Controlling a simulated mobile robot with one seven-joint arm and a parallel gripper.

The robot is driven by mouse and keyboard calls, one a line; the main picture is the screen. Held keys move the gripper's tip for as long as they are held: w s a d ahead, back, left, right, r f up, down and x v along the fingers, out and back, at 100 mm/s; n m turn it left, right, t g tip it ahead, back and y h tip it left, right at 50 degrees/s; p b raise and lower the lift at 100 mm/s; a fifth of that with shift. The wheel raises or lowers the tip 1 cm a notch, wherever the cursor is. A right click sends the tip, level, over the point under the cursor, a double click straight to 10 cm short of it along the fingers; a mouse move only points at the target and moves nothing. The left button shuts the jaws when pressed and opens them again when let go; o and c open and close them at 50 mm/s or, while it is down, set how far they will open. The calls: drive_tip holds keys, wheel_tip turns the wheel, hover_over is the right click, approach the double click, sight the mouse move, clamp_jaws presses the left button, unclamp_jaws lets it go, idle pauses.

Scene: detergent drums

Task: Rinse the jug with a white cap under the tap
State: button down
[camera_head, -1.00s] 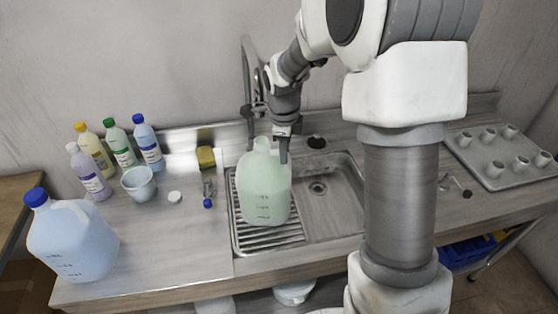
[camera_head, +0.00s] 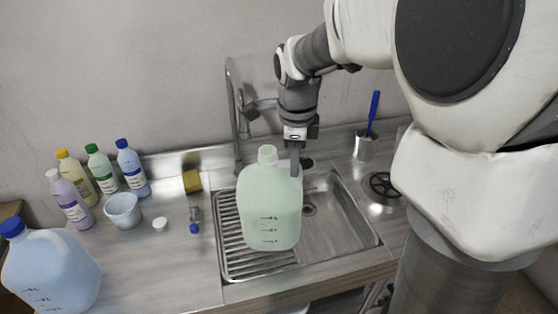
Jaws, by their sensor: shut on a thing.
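The pale green jug (camera_head: 270,213) is upright and has no cap on its open neck. A loose white cap (camera_head: 160,224) lies on the counter to the left. My gripper (camera_head: 296,160) is shut on the jug at its upper right, where the handle is mostly hidden. The jug is in front of the ribbed drainboard (camera_head: 232,262) and the left part of the sink basin (camera_head: 345,232); it looks raised. The tap (camera_head: 236,110) stands behind and left of the jug. No water shows.
A blue-capped jug (camera_head: 50,272) stands at the left edge. Several small bottles (camera_head: 104,170), a bowl (camera_head: 123,210) and a yellow sponge (camera_head: 192,182) are on the left counter. A holder with a blue brush (camera_head: 364,147) stands behind the sink at right.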

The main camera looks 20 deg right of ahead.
drive_tip(key=s+d+f+b, duration=0.3)
drive_tip(key=d+f+b, duration=0.3)
drive_tip(key=f+b, duration=0.2)
drive_tip(key=shift+a+r, duration=0.1)
drive_tip(key=shift+a, duration=2.35)
drive_tip(key=shift+d, duration=0.15)
idle(2.5)
drive_tip(key=shift+r, duration=0.1)
